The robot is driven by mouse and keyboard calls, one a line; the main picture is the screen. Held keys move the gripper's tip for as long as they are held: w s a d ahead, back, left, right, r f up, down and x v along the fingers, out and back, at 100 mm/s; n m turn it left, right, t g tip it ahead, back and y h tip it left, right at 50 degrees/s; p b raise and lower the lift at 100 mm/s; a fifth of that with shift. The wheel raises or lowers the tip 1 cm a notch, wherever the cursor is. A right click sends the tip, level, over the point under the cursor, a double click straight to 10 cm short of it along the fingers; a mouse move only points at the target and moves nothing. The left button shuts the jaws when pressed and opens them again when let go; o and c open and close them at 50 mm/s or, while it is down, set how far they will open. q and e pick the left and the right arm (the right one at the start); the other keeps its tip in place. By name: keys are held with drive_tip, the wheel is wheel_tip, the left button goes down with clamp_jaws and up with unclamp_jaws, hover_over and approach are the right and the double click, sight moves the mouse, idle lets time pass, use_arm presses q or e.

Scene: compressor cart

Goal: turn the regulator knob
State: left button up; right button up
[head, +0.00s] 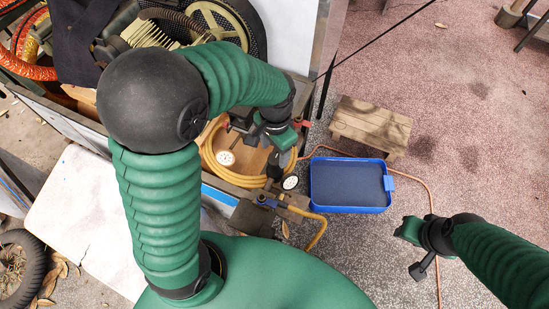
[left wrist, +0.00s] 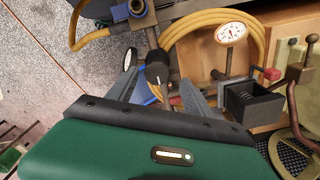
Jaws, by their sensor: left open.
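The regulator knob (head: 274,167) is a black cylinder on the pipework of the compressor cart. It also shows in the left wrist view (left wrist: 157,67), just beyond and between my finger tips. My left gripper (head: 273,146) is open above the knob, and its grey fingers (left wrist: 162,88) stand apart on either side of the knob's line. I cannot tell whether they touch it. A white gauge (head: 225,158) and a second gauge (head: 290,182) flank the knob. My right gripper (head: 423,238) is far to the right, away from the cart; its jaw state is unclear.
A coiled yellow hose (head: 213,151) lies by the pipework, with a blue fitting (head: 266,200) at the front. A blue tray (head: 350,207) and a wooden stool (head: 370,122) are to the right on the ground. A red-handled valve (left wrist: 271,74) is close to my left fingers.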

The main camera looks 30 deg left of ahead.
sight(276, 158)
use_arm(q)
wheel_tip(276, 158, down, 3)
drive_tip(key=shift+w+a+f, duration=0.1)
drive_tip(key=shift+f, duration=0.1)
drive_tip(key=shift+s+d+f, duration=0.25)
drive_tip(key=shift+s+d, duration=0.2)
drive_tip(key=shift+d, duration=0.2)
drive_tip(key=shift+w+f, duration=0.15)
drive_tip(key=shift+w, duration=0.15)
drive_tip(key=shift+c, duration=0.3)
drive_tip(key=shift+a+f, duration=0.1)
drive_tip(key=shift+a, duration=0.2)
drive_tip(key=shift+c, duration=1.2)
drive_tip(key=shift+a, duration=0.3)
drive_tip(key=c, duration=0.5)
drive_tip(key=shift+c, duration=1.1)
drive_tip(key=shift+d, duration=0.3)
clamp_jaws()
use_arm(e)
drive_tip(key=shift+s+d+f, duration=0.2)
drive_tip(key=shift+s+d, duration=0.1)
